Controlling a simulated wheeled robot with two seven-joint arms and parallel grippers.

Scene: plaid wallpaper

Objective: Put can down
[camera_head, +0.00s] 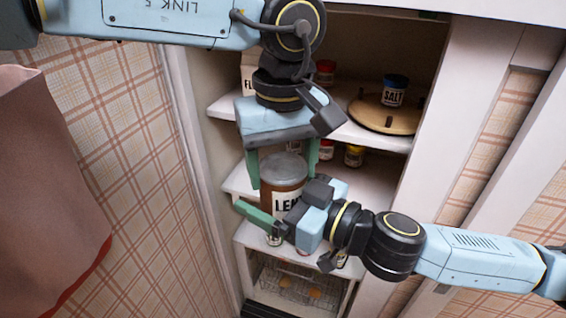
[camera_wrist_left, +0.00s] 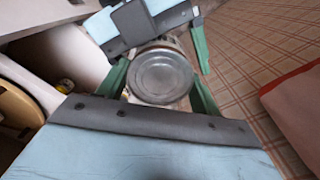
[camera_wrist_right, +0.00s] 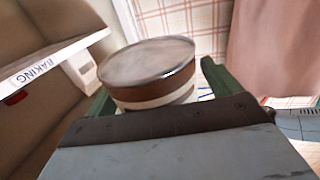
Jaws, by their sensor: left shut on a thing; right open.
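A brown can (camera_head: 284,173) with a grey metal lid and a white label reading "LEN..." is upright in front of the open pantry shelves. My left gripper (camera_head: 283,160) comes from above and is shut on the can, one green finger on each side. The can's round lid (camera_wrist_left: 162,76) fills the space between the fingers in the left wrist view. My right gripper (camera_head: 268,218) is open beside the can's lower part, partly hiding its label. In the right wrist view the can (camera_wrist_right: 150,85) appears between the spread fingers; contact there is unclear.
The pantry's upper shelf (camera_head: 347,133) holds a wooden turntable (camera_head: 368,117) with a salt jar (camera_head: 395,88). A yellow jar (camera_head: 354,156) stands on the shelf below. A wire basket (camera_head: 290,288) is at the bottom. Plaid walls (camera_head: 125,130) flank the pantry.

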